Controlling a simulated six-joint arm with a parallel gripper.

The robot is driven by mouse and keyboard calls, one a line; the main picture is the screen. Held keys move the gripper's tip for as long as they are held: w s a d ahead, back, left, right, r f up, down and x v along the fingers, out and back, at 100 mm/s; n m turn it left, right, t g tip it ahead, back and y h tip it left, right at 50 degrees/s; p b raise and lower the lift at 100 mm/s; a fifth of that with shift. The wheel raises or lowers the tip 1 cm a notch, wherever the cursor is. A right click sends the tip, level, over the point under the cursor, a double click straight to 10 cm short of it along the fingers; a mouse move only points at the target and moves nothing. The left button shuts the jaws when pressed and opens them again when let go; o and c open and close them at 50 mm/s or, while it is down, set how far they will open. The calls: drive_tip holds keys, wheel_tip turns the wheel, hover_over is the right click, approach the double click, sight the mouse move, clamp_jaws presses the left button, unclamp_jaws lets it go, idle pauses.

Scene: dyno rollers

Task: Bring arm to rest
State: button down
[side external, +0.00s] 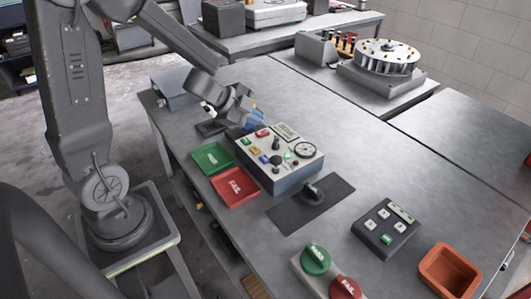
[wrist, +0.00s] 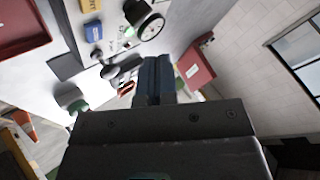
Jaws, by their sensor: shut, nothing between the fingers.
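My gripper (side external: 256,118) is above the far-left part of the grey workbench (side external: 345,165), just behind the control box (side external: 275,160). In the wrist view its blue fingers (wrist: 154,75) are together with nothing between them. The control box carries coloured buttons, dark knobs and a round gauge (side external: 304,150); the gauge also shows at the top of the wrist view (wrist: 150,26). Whether the fingers touch anything below cannot be told.
A green tray (side external: 211,158) and a red tray (side external: 236,187) lie left of the control box. A dark mat (side external: 335,190), a keypad box (side external: 386,227), green and red buttons (side external: 316,260) and an orange bin (side external: 449,272) stand nearer. A round carousel (side external: 387,57) stands behind.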

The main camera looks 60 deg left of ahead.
wheel_tip(320, 180, up, 10)
drive_tip(key=s+n+t+y, duration=0.1)
drive_tip(key=s+n+y, duration=0.2)
drive_tip(key=n+y, duration=0.35)
drive_tip(key=s+d+r+n+g+h, duration=0.2)
drive_tip(key=s+d+n, duration=0.4)
drive_tip(key=s+d, duration=0.4)
drive_tip(key=s+g+h, duration=0.1)
drive_tip(key=s+g, duration=0.1)
drive_tip(key=s, duration=0.2)
drive_tip(key=shift+s+d+r+g+h, duration=0.2)
drive_tip(key=shift+s+d+g+h, duration=0.1)
drive_tip(key=shift+d+h, duration=0.05)
